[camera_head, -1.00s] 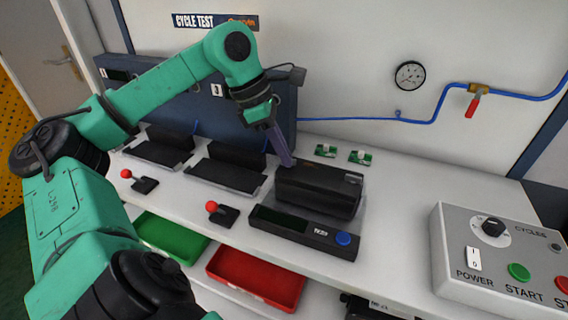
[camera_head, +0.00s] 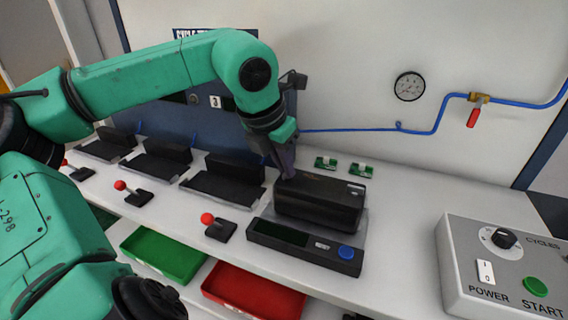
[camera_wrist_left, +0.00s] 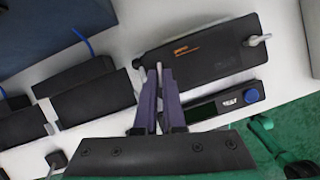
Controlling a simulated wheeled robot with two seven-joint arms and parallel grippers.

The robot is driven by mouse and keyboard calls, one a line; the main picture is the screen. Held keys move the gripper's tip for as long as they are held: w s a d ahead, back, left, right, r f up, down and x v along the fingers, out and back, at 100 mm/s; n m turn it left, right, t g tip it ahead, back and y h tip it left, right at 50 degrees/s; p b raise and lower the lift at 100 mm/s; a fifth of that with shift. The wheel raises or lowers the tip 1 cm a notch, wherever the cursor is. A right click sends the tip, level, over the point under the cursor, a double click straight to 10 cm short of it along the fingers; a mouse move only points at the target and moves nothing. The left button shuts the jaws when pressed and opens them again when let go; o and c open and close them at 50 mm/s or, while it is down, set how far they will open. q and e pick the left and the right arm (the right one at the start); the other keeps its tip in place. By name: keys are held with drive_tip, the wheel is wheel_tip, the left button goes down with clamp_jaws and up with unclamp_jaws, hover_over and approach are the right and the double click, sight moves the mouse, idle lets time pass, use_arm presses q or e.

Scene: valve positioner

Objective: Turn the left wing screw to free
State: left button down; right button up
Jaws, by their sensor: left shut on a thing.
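The black valve positioner box (camera_head: 318,203) stands on the white bench behind a display unit with a blue button. My left gripper (camera_head: 287,172) reaches down to the box's left end. In the left wrist view my left gripper (camera_wrist_left: 159,70) has its two purple fingers close together at that end, shut on the left wing screw, which the fingers mostly hide. The box (camera_wrist_left: 200,50) shows an orange mark there. A pale wing screw (camera_wrist_left: 258,40) sticks out at its right end. My right gripper is not in view.
The display unit (camera_head: 305,244) lies in front of the box. Red-knobbed levers (camera_head: 208,219) and black stands (camera_head: 225,180) are to the left. A control panel (camera_head: 500,270) stands at the right. Two small green parts (camera_head: 326,163) lie behind the box. Green (camera_head: 165,252) and red (camera_head: 252,290) trays sit below.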

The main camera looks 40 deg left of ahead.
use_arm(q)
drive_tip(key=shift+d+n+y+b, duration=0.1)
drive_tip(key=shift+n+y+b, duration=0.35)
drive_tip(key=shift+n, duration=1.05)
drive_tip(key=c, duration=1)
unclamp_jaws()
drive_tip(key=p+v, duration=0.1)
drive_tip(key=v, duration=1.3)
drive_tip(key=shift+d+r+p, duration=0.25)
drive_tip(key=shift+r+p, duration=0.05)
